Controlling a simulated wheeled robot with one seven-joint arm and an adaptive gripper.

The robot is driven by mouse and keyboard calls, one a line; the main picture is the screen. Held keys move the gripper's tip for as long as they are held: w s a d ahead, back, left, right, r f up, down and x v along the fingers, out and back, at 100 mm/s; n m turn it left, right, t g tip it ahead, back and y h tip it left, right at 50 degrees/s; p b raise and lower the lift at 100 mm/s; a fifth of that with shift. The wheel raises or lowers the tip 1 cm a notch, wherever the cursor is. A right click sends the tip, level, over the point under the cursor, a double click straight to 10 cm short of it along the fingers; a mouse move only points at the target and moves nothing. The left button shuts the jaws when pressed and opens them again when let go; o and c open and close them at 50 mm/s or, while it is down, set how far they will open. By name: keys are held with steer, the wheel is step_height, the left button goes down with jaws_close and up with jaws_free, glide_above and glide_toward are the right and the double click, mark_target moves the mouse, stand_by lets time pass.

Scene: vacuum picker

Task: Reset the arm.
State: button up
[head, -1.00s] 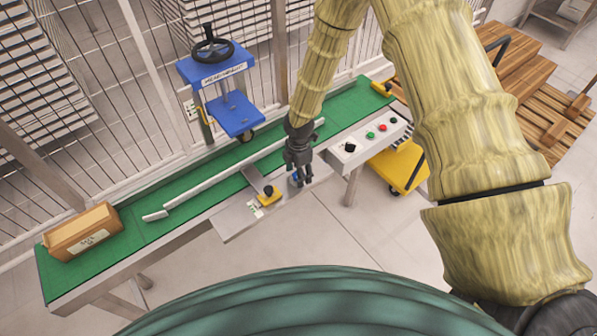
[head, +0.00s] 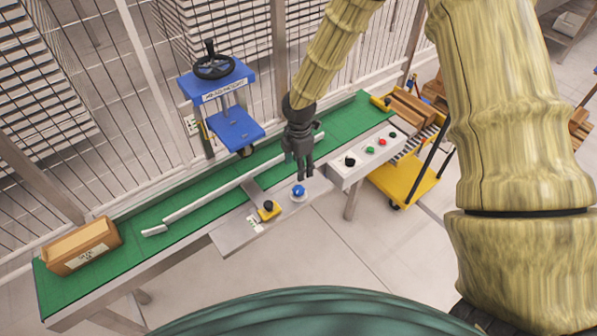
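My arm (head: 333,48) reaches down from the top of the head view to the conveyor bench. My dark gripper (head: 304,174) points down over the bench's front part, just above and behind a blue knob or button (head: 298,191) on a small round base. A gap shows between the gripper and the blue piece. I see nothing held between the fingers. The fingers look close together and small, so how far they are open is unclear.
A green conveyor (head: 100,268) carries a cardboard box (head: 82,246) at its left end. A blue hand-wheel press (head: 235,128) stands behind it. A yellow-based switch (head: 268,210), a button panel (head: 370,152) and a yellow cart (head: 405,184) are nearby. Wire fencing lies behind.

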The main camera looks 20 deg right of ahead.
steer(key=shift+r, duration=0.35)
stand_by(0.3)
steer(key=s+a+f+m+g+y, duration=0.1)
steer(key=s+a+f+m+y, duration=0.15)
steer(key=s+f+m, duration=0.65)
steer(key=s+d+f+m+h, duration=0.1)
steer(key=s+d+f+m, duration=0.2)
steer(key=s, duration=1)
steer(key=s+d+f+m+t+h, duration=0.1)
steer(key=s+d+f+m, duration=0.2)
steer(key=s, duration=1.1)
step_height(320, 180, down, 3)
steer(key=m, duration=0.5)
steer(key=shift+s+m, duration=0.2)
steer(key=shift+m, duration=0.2)
